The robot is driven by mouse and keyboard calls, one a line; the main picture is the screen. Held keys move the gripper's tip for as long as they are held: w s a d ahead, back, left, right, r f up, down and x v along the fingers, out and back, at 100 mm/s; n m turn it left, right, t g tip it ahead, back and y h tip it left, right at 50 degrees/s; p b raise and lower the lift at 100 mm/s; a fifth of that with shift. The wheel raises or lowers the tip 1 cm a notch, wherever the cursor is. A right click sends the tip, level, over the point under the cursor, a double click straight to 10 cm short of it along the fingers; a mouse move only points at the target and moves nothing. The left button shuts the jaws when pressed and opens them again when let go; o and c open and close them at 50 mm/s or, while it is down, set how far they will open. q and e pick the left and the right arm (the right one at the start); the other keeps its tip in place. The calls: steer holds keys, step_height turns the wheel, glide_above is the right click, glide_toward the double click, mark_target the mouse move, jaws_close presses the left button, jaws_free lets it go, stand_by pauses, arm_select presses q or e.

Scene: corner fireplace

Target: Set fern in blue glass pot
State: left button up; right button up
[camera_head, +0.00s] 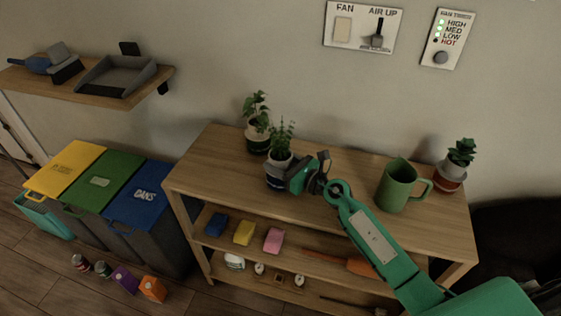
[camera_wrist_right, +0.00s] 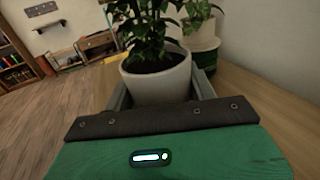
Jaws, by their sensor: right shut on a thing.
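A leafy green plant in a white pot, which I take for the fern (camera_head: 281,138), is at the front left of the wooden shelf top. A dark blue pot (camera_head: 274,184) shows directly under its white pot; I cannot tell whether the white pot is fully seated in it. My right gripper (camera_head: 293,178) is shut on the white pot from the right side. In the right wrist view, the white pot (camera_wrist_right: 157,82) stands upright between the fingers, and its lower part is hidden by the gripper. My left gripper is not in view.
Just behind stands another plant (camera_head: 257,115) in a white and dark green pot. To the right are a green mug (camera_head: 397,184) and a succulent (camera_head: 462,152) in a white and red pot. Sponges lie on the shelf below. The middle of the top (camera_head: 355,165) is clear.

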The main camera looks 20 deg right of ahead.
steer(key=shift+s+d+f+b, duration=0.15)
steer(key=shift+d+f+b, duration=0.05)
steer(key=shift+f+b, duration=0.2)
steer(key=o, duration=0.9)
steer(key=shift+c, duration=0.2)
steer(key=shift+f, duration=0.1)
